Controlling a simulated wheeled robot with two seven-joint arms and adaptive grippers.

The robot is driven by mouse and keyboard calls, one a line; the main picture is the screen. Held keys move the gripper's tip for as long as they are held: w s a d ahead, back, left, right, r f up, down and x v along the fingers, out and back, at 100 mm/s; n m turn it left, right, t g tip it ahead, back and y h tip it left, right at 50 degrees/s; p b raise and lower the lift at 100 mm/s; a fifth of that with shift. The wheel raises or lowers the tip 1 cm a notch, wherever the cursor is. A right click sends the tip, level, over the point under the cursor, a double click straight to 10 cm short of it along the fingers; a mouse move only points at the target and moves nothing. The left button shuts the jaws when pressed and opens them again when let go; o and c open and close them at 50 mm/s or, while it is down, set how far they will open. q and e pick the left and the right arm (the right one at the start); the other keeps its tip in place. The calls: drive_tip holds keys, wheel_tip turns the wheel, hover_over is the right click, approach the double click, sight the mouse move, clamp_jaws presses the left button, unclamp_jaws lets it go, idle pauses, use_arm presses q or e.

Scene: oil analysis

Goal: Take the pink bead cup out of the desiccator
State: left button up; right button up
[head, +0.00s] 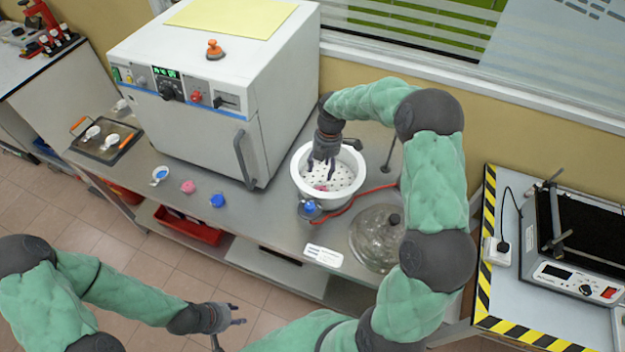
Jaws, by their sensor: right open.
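The desiccator (299,168) is a white round bowl with a perforated white plate inside, standing open on the bench. A small pink spot, apparently the pink bead cup (321,188), shows on the plate near the front, partly hidden by my fingers. My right gripper (321,170) points down into the bowl, its fingers apart above or around the pink spot; I cannot tell whether they touch it. My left gripper (238,314) is far off at the lower middle, in front of the bench, empty, with its fingers apart.
A clear glass lid (376,240) lies right of a white label (323,255). A blue-capped item (309,209) and red tube are close to the bowl. A white oven (205,120) stands left. Pink (188,187), blue (217,201) and blue-white (160,175) items sit before it.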

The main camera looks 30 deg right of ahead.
hover_over(321, 186)
drive_tip(key=s, duration=0.2)
drive_tip(key=f, duration=0.2)
drive_tip(key=a+f, duration=0.1)
drive_tip(key=f, duration=0.1)
drive_tip(key=shift+w+f, duration=0.1)
drive_tip(key=shift+f, duration=0.25)
drive_tip(key=shift+w+d+f, duration=0.1)
drive_tip(key=shift+d+f, duration=0.05)
drive_tip(key=shift+f, duration=2.75)
drive_tip(key=c, duration=0.8)
